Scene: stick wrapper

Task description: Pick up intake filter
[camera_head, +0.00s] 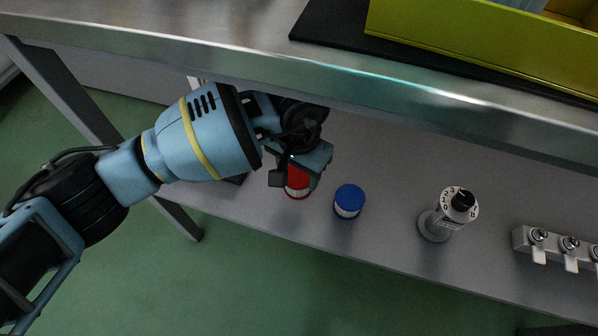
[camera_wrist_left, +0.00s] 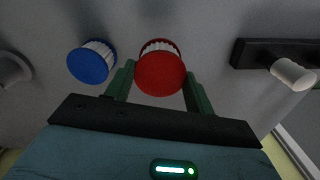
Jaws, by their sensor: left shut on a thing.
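A red-capped filter (camera_head: 297,183) with a white pleated body stands on the lower shelf (camera_head: 390,215); it also shows in the left wrist view (camera_wrist_left: 160,72). My left gripper (camera_head: 300,172) reaches under the upper shelf and is shut on the red filter, with one green finger on each side of it in the left wrist view (camera_wrist_left: 158,88). A blue-capped filter (camera_head: 348,201) with a similar white body stands just to the right of it, apart from the gripper; it also shows in the left wrist view (camera_wrist_left: 92,63). My right gripper is not in view.
The upper shelf edge (camera_head: 330,75) overhangs my arm. A yellow crate (camera_head: 480,50) sits on a black mat above.

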